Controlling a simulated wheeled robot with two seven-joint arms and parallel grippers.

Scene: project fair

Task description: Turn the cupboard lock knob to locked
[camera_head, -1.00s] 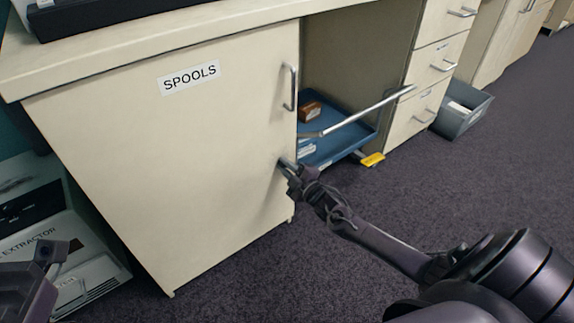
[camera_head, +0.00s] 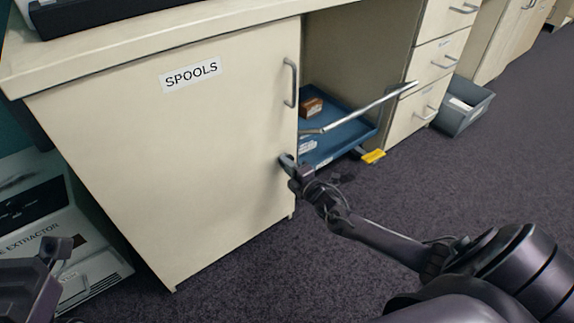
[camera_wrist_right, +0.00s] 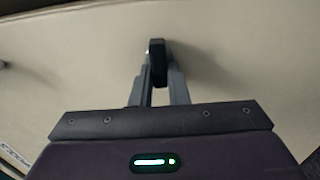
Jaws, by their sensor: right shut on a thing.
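The cream cupboard door (camera_head: 165,185) labelled SPOOLS (camera_head: 190,75) stands closed, with a metal bar handle (camera_head: 290,83) near its right edge. My right gripper (camera_head: 289,163) is at the door's right edge, below the handle. In the right wrist view its two fingers (camera_wrist_right: 156,80) are shut on the dark lock knob (camera_wrist_right: 156,47), which stands out from the door face. The knob looks roughly upright in that view; in the head view the gripper mostly hides it. My left gripper (camera_head: 50,262) shows only in part at the lower left, and its fingers are unclear.
Right of the door is an open bay with a blue tray cart (camera_head: 345,137), its metal push bar (camera_head: 370,107) and a brown box (camera_head: 311,107). A grey bin (camera_head: 463,110) stands by the drawers. An extractor box (camera_head: 75,255) is at left.

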